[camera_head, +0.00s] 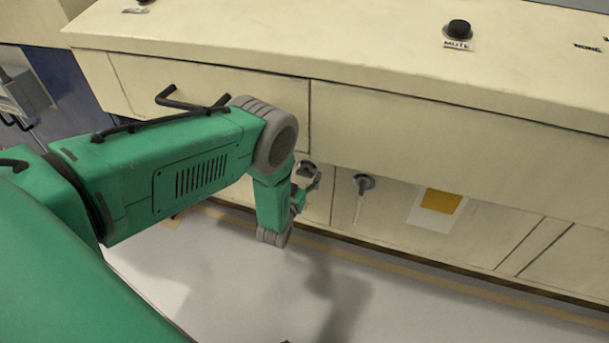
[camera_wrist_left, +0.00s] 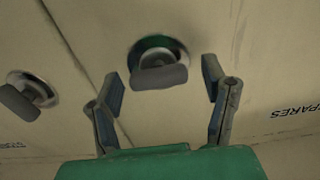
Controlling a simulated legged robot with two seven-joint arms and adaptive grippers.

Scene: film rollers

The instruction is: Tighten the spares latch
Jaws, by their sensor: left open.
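In the left wrist view a latch with a grey handle (camera_wrist_left: 160,77) on a round base with a green part sits between and just beyond my left gripper's fingertips (camera_wrist_left: 166,85). Its handle lies roughly across the picture, slightly tilted. An upside-down SPARES label (camera_wrist_left: 292,112) is on the same panel, right of this latch. My left gripper is open, its fingers apart on either side of the handle; I see no contact. In the head view the left gripper (camera_head: 304,190) is small beside the latch (camera_head: 308,170) on the cabinet's lower front, partly covering it. My right gripper is out of view.
A second latch (camera_head: 363,183) is to the right in the head view; it also shows at left in the wrist view (camera_wrist_left: 25,95). A yellow-and-white notice (camera_head: 440,201) is farther right. The cabinet top (camera_head: 330,50) overhangs above, with a black MUTE knob (camera_head: 459,29). The floor is clear.

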